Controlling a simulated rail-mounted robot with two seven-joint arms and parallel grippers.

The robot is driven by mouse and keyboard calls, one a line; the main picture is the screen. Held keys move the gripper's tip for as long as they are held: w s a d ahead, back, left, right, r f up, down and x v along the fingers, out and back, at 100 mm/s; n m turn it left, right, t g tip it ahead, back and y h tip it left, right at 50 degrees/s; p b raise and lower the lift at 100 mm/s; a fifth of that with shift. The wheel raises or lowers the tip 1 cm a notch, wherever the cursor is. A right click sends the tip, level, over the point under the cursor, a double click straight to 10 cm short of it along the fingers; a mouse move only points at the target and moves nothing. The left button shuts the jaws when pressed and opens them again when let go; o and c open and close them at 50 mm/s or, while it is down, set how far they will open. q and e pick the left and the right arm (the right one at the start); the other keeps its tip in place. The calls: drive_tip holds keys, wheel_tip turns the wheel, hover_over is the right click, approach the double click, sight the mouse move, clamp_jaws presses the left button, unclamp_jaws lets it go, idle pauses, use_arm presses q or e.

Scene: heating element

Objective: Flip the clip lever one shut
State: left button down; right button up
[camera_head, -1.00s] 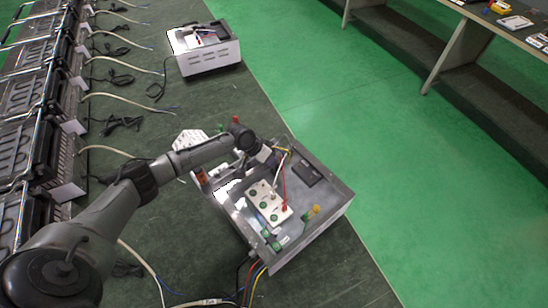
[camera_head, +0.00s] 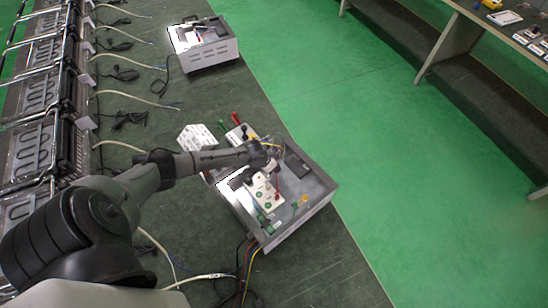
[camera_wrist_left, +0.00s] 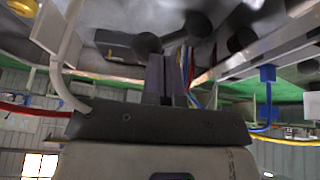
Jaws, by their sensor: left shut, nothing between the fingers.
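An open grey metal box (camera_head: 320,203) sits on the dark green bench with wiring inside. A white terminal block (camera_head: 265,193) with green round parts stands in it, beside red and green pieces. I cannot single out clip lever one; small parts are hidden under my wrist. My left arm reaches over the box, and its gripper is largely hidden there in the head view. In the left wrist view my left gripper (camera_wrist_left: 172,62) has its fingers together, empty, close to blurred dark knobs (camera_wrist_left: 147,43) and wires. I cannot tell whether it touches anything.
A second grey box (camera_head: 208,55) stands farther back on the bench. A white labelled piece (camera_head: 197,138) lies behind the near box. Cables run along the left, by a row of metal racks (camera_head: 35,145). Green floor is clear at right.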

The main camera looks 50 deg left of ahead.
use_arm(q)
drive_tip(key=shift+d+f+p, duration=0.3)
drive_tip(key=shift+d+f, duration=0.1)
drive_tip(key=shift+d, duration=0.25)
drive_tip(key=shift+d+f, duration=0.1)
idle(0.4)
drive_tip(key=shift+d+r+p, duration=0.1)
drive_tip(key=shift+r+p, duration=0.25)
drive_tip(key=shift+p, duration=0.15)
drive_tip(key=s+d+r+p, duration=0.4)
drive_tip(key=d+r+p, duration=0.1)
drive_tip(key=p, duration=0.5)
drive_tip(key=shift+d+r, duration=0.2)
drive_tip(key=shift+r, duration=0.5)
